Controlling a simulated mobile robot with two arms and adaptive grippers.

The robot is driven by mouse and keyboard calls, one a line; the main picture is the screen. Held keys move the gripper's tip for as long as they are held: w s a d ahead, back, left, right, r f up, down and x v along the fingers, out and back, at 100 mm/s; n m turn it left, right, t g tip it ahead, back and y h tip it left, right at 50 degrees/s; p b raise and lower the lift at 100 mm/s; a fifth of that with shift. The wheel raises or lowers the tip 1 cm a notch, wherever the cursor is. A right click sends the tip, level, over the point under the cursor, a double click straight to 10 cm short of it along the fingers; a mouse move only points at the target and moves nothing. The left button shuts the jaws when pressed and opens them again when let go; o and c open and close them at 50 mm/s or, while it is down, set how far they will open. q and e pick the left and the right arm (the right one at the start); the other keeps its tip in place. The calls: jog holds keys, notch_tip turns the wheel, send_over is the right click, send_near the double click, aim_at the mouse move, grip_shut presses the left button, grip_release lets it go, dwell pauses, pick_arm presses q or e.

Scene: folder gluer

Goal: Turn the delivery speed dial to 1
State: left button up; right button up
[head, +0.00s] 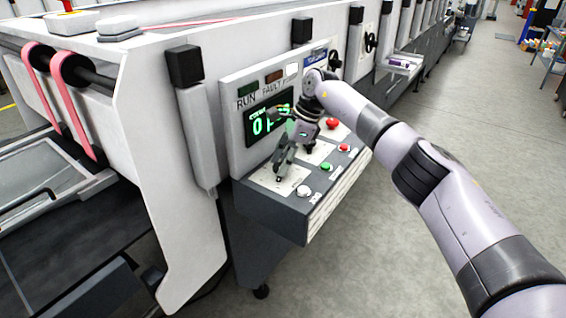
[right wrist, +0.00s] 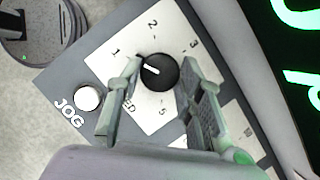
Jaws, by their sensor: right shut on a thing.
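The delivery speed dial (right wrist: 160,73) is a round black knob with a white pointer line, on a white plate with numbers around it. The pointer faces left and slightly up, toward the side of the 1. The 2, 3 and 5 also show; part of the lettering is hidden by a finger. My right gripper (right wrist: 160,85) is shut on the dial, one finger on each side. In the head view my right gripper (head: 281,165) is at the sloped panel and hides the dial. My left gripper is not in view.
A white JOG button (right wrist: 88,98) sits beside the dial plate. The console (head: 270,206) also bears a green button (head: 327,166), a red button (head: 343,147) and a red mushroom button (head: 332,123). A green-lit display (head: 262,126) stands behind.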

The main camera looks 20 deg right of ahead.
jog(key=shift+n, duration=0.5)
jog(key=o, duration=1.2)
jog(key=shift+c, duration=0.2)
jog(key=shift+r, duration=0.1)
jog(key=v, duration=1.1)
jog(key=shift+w+d+r, duration=0.15)
jog(key=shift+r, duration=0.25)
